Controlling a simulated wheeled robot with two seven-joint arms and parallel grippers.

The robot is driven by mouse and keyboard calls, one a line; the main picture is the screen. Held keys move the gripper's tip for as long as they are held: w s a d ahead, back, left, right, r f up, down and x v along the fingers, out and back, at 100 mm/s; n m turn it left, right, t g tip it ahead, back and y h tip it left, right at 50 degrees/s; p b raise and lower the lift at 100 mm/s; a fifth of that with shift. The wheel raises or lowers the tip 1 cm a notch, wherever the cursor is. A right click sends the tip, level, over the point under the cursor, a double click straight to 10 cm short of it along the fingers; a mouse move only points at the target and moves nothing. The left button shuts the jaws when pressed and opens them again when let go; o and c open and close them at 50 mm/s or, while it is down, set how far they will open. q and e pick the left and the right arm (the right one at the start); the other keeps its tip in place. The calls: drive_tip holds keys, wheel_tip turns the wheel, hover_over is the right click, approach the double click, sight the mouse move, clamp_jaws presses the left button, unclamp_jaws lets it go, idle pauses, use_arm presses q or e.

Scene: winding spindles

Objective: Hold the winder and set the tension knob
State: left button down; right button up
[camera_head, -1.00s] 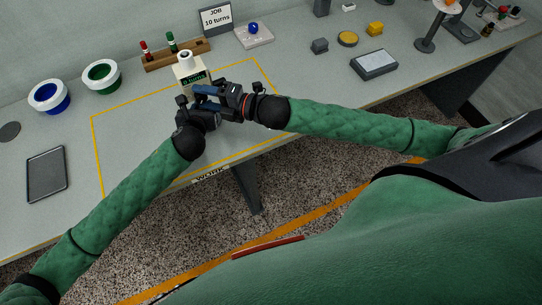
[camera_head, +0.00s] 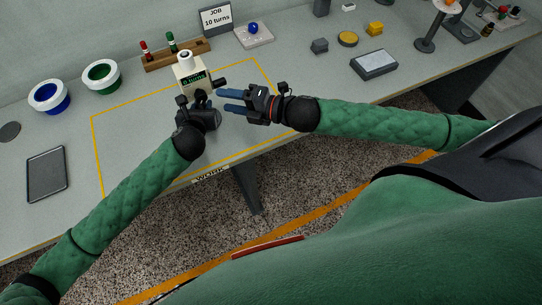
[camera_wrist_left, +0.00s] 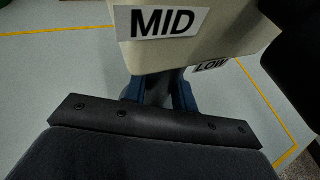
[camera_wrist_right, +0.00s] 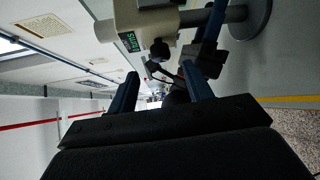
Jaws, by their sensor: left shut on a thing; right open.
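The winder (camera_head: 189,73) is a cream box with a green turns display, upright near the back of the yellow-outlined work area. In the left wrist view its body (camera_wrist_left: 225,35) bears MID and LOW labels. My left gripper (camera_head: 202,97) is shut on the dark post (camera_wrist_left: 158,88) below the body. My right gripper (camera_head: 224,99) is open and empty, right of the winder and apart from it. A dark part (camera_head: 217,82) sticks out of the winder's right side. In the right wrist view, a small dark knob-like part (camera_wrist_right: 160,49) shows on the winder; I cannot tell if it is the tension knob.
A spindle rack (camera_head: 178,55) and a job sign reading 10 turns (camera_head: 216,18) stand behind the winder. Blue (camera_head: 49,97) and green (camera_head: 102,76) tubs and a dark tablet (camera_head: 46,174) are left. A grey box (camera_head: 374,64) lies right. The front work area is clear.

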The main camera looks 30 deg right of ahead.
drive_tip(key=f+v, duration=0.1)
drive_tip(key=v, duration=0.4)
drive_tip(key=s+f+m+g+h, duration=0.1)
drive_tip(key=s+f+h, duration=0.1)
drive_tip(key=s+f, duration=0.4)
drive_tip(key=s+f+m+h, duration=0.2)
drive_tip(key=s+f, duration=0.5)
drive_tip(key=f, duration=0.9)
drive_tip(key=shift+s+a+g, duration=0.25)
drive_tip(key=shift+a+g, duration=0.05)
drive_tip(key=shift+g, duration=0.1)
drive_tip(key=n+g+y, duration=0.3)
drive_tip(key=n+y, duration=0.3)
drive_tip(key=y, duration=0.4)
approach(203, 102)
drive_tip(key=shift+w+r+x, duration=0.1)
drive_tip(key=shift+r+x, duration=0.1)
drive_tip(key=shift+x, duration=1.5)
drive_tip(key=shift+w+r+x, duration=0.1)
drive_tip(key=shift+r+x, duration=0.05)
drive_tip(key=shift+x, duration=1.6)
drive_tip(key=shift+w+r+x, duration=0.1)
drive_tip(key=shift+r+x, duration=0.1)
drive_tip(key=shift+x, duration=1.5)
drive_tip(key=shift+d, duration=0.15)
drive_tip(key=c, duration=1)
